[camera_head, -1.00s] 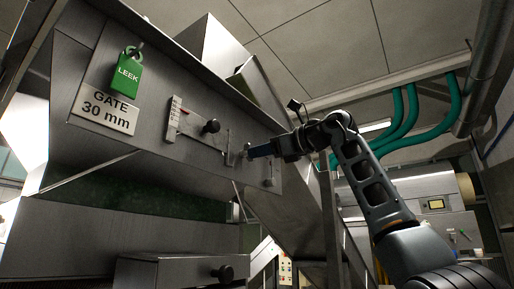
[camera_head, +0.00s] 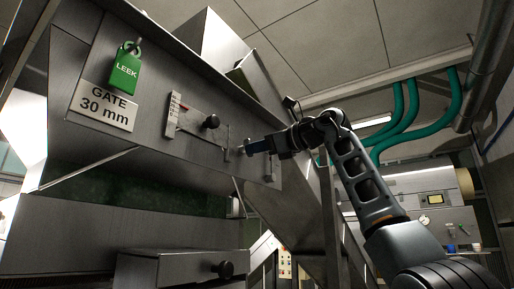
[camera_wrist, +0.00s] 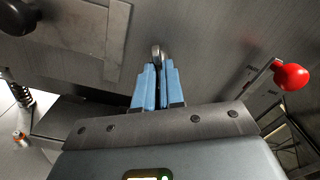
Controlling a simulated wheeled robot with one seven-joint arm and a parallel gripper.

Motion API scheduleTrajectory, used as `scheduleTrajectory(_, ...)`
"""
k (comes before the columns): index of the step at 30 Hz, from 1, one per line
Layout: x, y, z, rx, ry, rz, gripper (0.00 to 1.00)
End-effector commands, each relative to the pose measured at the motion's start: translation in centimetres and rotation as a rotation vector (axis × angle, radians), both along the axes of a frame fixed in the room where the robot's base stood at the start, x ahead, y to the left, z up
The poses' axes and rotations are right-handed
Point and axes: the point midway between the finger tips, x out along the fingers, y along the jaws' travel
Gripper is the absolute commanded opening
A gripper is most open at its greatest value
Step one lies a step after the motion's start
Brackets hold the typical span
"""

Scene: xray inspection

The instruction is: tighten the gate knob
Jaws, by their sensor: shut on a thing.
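The gate's slotted plate with a scale (camera_head: 174,112) and a dark round knob (camera_head: 211,122) are to the left of my gripper.
A green LEEK padlock (camera_head: 125,70) hangs above the GATE 30 mm sign (camera_head: 103,105). A drawer-like box (camera_head: 175,267) with a dark knob juts out below. In the wrist view, a red ball handle (camera_wrist: 291,76) stands at the right.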

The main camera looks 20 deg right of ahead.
Motion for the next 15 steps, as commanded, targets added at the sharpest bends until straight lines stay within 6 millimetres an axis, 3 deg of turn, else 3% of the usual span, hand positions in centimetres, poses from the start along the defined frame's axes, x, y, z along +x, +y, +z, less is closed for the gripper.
scheduleTrajectory(15, -0.01, -0.17, -0.04, 0.092, 0.07, -0.004, 0.0)
